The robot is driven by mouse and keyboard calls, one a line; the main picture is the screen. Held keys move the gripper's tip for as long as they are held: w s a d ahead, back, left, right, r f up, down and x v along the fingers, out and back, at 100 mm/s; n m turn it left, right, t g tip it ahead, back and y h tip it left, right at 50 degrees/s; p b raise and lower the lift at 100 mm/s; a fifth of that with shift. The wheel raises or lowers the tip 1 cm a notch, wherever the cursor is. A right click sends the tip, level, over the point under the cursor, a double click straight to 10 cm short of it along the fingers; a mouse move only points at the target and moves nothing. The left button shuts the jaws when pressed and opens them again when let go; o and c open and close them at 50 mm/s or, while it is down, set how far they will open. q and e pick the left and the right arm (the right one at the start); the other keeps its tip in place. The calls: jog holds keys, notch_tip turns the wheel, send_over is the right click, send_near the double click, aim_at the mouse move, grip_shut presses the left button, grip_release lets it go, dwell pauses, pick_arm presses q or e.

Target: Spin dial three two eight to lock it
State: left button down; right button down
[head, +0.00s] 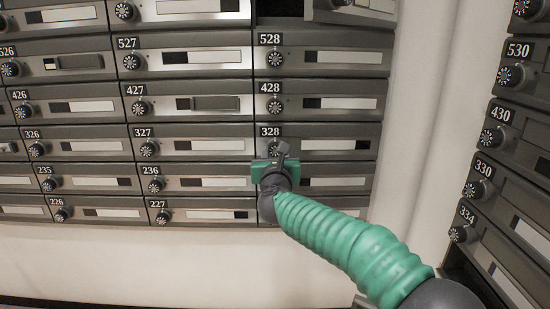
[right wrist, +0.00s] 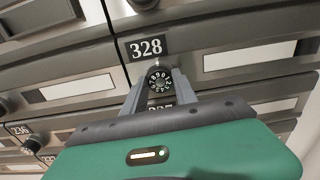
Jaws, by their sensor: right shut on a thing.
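Mailbox 328 (head: 340,143) is in the right column of the mailbox wall in the head view, with its door closed flush. Its number plate (right wrist: 146,47) reads 328 in the right wrist view. Its round black dial (right wrist: 159,79) with white digits sits just below the plate. My right gripper (head: 277,153) is at this dial, with one finger on each side of it, shut on it. In the head view the gripper partly covers the dial. My left gripper is not in view.
Neighbouring mailboxes have similar dials, such as the dial of 428 (head: 274,106) above and the dial of 327 (head: 149,149) to the left. Another mailbox column (head: 510,150) stands at the right past a pale wall (head: 425,110). Pale wall lies below the boxes.

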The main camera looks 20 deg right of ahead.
jog(key=shift+f, duration=0.45)
jog(key=c, duration=1)
grip_release()
jog(key=shift+w, duration=0.15)
jog(key=shift+o, duration=0.2)
jog(key=shift+r, duration=0.2)
jog(key=p+v, duration=0.2)
jog(key=v, duration=1.5)
jog(key=shift+p, duration=0.4)
